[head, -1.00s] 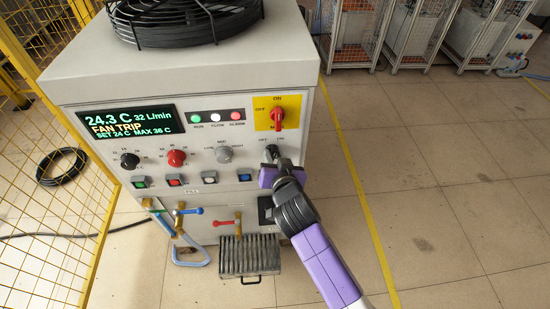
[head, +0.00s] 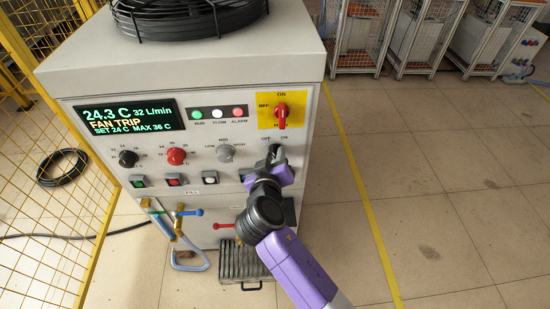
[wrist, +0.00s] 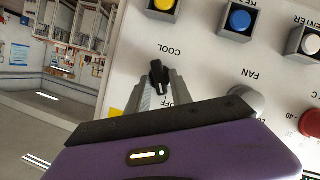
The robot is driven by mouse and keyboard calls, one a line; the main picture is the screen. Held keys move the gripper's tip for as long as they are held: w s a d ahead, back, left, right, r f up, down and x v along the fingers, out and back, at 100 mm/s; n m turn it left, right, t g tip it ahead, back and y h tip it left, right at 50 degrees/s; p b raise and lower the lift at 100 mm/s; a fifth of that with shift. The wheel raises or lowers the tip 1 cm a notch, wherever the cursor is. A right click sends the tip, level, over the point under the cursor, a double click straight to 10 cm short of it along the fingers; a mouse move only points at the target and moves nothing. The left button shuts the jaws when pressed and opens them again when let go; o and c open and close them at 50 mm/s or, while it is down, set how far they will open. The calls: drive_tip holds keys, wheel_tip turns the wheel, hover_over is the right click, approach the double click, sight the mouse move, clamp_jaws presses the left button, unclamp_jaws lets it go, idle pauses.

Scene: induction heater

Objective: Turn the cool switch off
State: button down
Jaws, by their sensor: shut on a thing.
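The cool switch (wrist: 158,77) is a small black knob on the white panel, under the word COOL, which reads upside down in the wrist view. My gripper (wrist: 160,90) has its two grey fingers on either side of the knob and is shut on it. The OFF label shows beside one finger; the ON label is hidden in the wrist view. In the head view, my gripper (head: 275,155) is at the panel's right side, just below the OFF and ON labels, and mostly hides the knob. I cannot tell exactly which mark the knob points to.
A red rotary switch (head: 281,115) on a yellow plate sits just above. A grey fan knob (head: 225,153) is to the left, with lit push buttons below. The display (head: 127,117) reads FAN TRIP. Yellow fencing (head: 98,205) stands left; the floor at right is clear.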

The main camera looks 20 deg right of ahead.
drive_tip(key=shift+w+d, duration=0.1)
idle(0.5)
drive_tip(key=c, duration=1.4)
unclamp_jaws()
drive_tip(key=v, duration=0.7)
drive_tip(key=shift+s+a+b, duration=0.25)
drive_tip(key=shift+s+b, duration=0.05)
drive_tip(key=shift+b, duration=0.1)
